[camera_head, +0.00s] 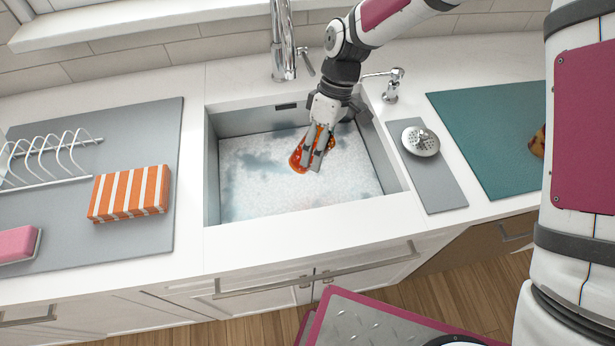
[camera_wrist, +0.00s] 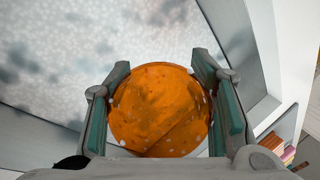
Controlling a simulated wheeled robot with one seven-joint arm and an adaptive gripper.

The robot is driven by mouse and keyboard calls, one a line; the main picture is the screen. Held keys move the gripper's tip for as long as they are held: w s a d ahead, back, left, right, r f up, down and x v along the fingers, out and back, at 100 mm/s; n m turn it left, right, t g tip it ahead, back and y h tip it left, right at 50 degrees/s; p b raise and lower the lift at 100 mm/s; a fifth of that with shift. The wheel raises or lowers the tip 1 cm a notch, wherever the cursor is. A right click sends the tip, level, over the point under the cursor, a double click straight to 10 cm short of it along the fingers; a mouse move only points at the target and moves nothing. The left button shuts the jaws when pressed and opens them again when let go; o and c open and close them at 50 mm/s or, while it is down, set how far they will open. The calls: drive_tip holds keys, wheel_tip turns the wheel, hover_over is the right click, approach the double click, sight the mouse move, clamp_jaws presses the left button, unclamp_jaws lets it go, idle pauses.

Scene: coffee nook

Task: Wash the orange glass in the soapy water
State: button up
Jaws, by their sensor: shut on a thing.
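The orange glass (camera_head: 298,158) is in my gripper (camera_head: 317,150), over the sink basin in the head view. My gripper is shut on it, and the fingers hide part of it. In the wrist view the orange glass (camera_wrist: 160,110) sits between the two fingers (camera_wrist: 160,100), with pale flecks and darker patches on its surface. The soapy water (camera_head: 265,190) fills the sink with white foam and some grey-blue gaps. The glass is at or just above the foam; I cannot tell whether it touches.
The sink's rim (camera_head: 300,217) surrounds the water. A faucet (camera_head: 283,45) and a soap dispenser (camera_head: 391,85) stand behind it. Left is a grey mat (camera_head: 150,125) with a wire rack (camera_head: 48,150), a striped orange block (camera_head: 130,192) and a pink sponge (camera_head: 18,243). Right are a strainer (camera_head: 420,141) and teal board (camera_head: 490,120).

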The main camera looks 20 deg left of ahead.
wheel_tip(320, 180, up, 13)
drive_tip(key=p, duration=0.2)
drive_tip(key=shift+f, duration=0.2)
idle(0.4)
idle(0.4)
